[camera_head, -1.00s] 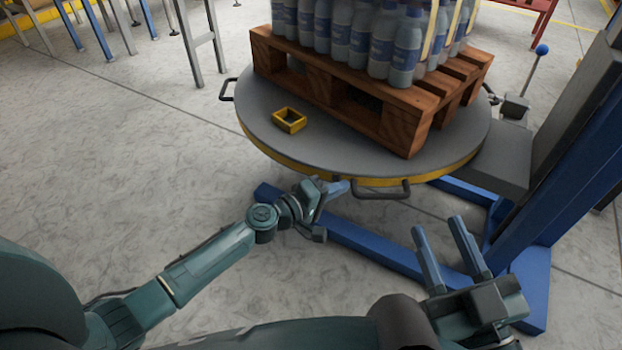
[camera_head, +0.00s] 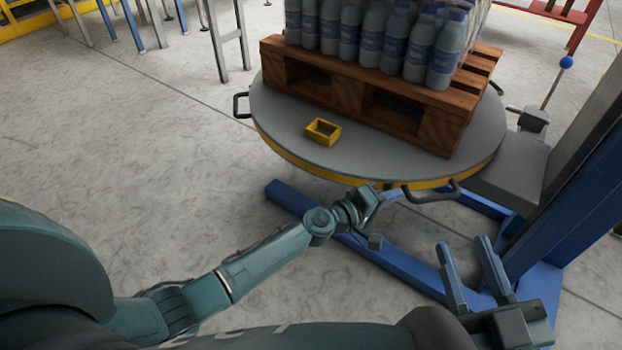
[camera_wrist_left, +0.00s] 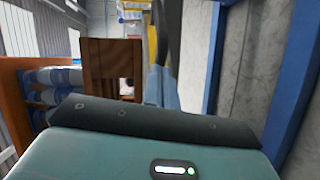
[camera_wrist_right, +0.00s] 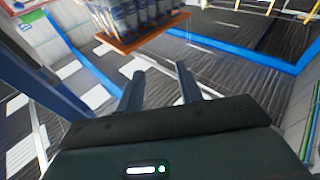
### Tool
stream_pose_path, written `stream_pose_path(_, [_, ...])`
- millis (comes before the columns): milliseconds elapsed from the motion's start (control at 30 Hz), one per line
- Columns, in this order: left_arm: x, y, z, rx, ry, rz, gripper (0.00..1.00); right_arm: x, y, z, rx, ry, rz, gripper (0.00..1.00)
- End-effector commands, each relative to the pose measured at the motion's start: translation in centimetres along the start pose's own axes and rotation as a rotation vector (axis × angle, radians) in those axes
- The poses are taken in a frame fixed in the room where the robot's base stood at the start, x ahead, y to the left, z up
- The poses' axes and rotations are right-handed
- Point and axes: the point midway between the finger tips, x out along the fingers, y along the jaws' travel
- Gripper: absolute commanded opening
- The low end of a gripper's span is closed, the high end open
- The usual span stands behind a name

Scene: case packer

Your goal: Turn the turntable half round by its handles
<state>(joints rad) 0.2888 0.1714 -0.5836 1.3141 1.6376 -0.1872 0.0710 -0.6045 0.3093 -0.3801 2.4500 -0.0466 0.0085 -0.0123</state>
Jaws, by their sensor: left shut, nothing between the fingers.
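The round grey turntable (camera_head: 285,125) with a yellow rim stands ahead in the head view. It bears a wooden pallet (camera_head: 345,92) of blue-labelled bottles (camera_head: 392,52). One black handle (camera_head: 435,194) projects from the near rim, another (camera_head: 240,105) from the left. A dark handle end shows at the far right rim. My left gripper (camera_head: 391,197) is shut and empty, its fingertips at the left end of the near handle; contact is hard to make out. My right gripper (camera_head: 464,242) is open and empty, below and right of that handle.
A small yellow box (camera_head: 322,131) lies on the turntable. A blue column and base (camera_head: 400,268) stand right of and below the turntable. A lever with a blue knob (camera_head: 566,62) is at right. The floor at left is clear.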

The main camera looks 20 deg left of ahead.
Motion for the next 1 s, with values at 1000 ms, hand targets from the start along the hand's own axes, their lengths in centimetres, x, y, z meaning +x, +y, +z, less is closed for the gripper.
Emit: stream_pose_path(1000, [-13.0, -0.1, 0.0, -0.001, 0.0, -0.001, 0.0, -0.1, 0.2, 0.3, -0.025, -0.023, 0.016, 0.36])
